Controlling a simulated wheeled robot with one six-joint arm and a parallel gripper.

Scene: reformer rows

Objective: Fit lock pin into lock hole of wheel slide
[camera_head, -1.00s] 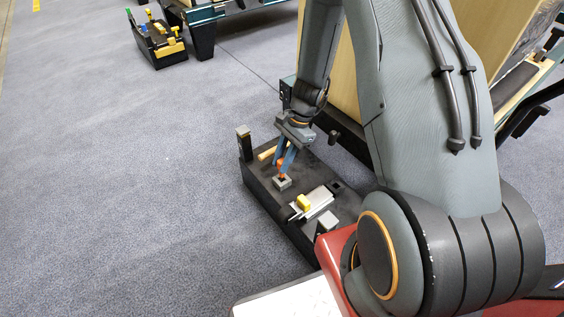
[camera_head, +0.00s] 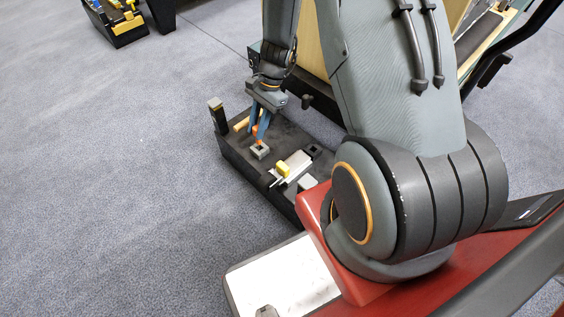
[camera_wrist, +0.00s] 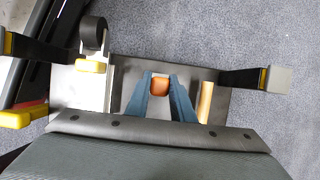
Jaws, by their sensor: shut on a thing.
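My gripper (camera_head: 262,128) is shut on an orange pin-like piece (camera_head: 258,131), which I take for the lock pin. In the wrist view the orange piece (camera_wrist: 160,86) sits between the blue fingertips. In the head view it is at a small grey block (camera_head: 260,152) with a dark square opening. I cannot tell whether its lower end is inside the opening or just above it. A light metal slide plate (camera_head: 296,163) with a yellow block (camera_head: 283,169) lies nearer on the same black base (camera_head: 236,154). No lock hole is clearly identifiable.
A wooden bar (camera_head: 241,124) and an upright post (camera_head: 215,108) stand at the base's far left end. A reformer frame with a wooden panel (camera_head: 313,62) rises behind. Another black unit (camera_head: 118,22) stands at upper left. Open carpet lies to the left.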

